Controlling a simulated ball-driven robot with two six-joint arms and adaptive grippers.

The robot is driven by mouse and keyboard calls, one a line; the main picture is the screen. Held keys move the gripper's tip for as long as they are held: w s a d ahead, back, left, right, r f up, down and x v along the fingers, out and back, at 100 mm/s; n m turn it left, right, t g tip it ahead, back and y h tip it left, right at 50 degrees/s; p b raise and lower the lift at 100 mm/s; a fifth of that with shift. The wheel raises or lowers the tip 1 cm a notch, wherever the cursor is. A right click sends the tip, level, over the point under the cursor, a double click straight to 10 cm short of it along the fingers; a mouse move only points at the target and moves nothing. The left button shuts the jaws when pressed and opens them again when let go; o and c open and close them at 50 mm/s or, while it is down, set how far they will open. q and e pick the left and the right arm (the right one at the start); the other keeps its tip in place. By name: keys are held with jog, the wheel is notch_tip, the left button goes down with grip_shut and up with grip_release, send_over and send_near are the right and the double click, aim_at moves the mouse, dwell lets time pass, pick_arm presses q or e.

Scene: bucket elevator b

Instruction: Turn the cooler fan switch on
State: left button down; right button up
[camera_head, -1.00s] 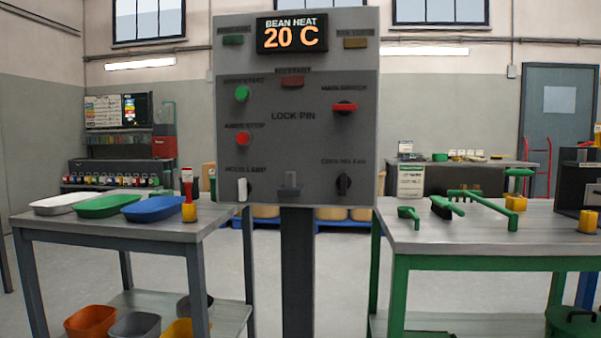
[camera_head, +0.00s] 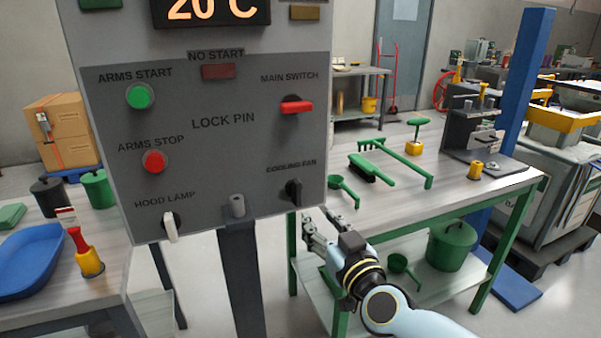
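The cooling fan switch is a black rotary knob (camera_head: 294,192) at the lower right of the grey control panel (camera_head: 215,130). Its label, "COOLING FAN", is above it. The knob's grip looks roughly upright, slightly tilted. My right gripper (camera_head: 318,222) is below and to the right of the knob, in front of the green-legged table, apart from the panel. Its two fingers look spread with nothing between them. My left gripper is out of view.
Near the knob are the red main switch (camera_head: 297,106), the lock pin (camera_head: 237,206) and the white hood lamp switch (camera_head: 170,227). The green start button (camera_head: 140,96) and red stop button (camera_head: 154,161) are further left. A worktable (camera_head: 455,190) with green tools stands right.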

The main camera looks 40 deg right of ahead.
aim_at(299, 190)
jog(key=x, duration=0.3)
jog(key=b+x, duration=0.1)
jog(key=x, duration=0.3)
jog(key=r+x, duration=0.1)
jog(key=x, duration=0.3)
grip_shut()
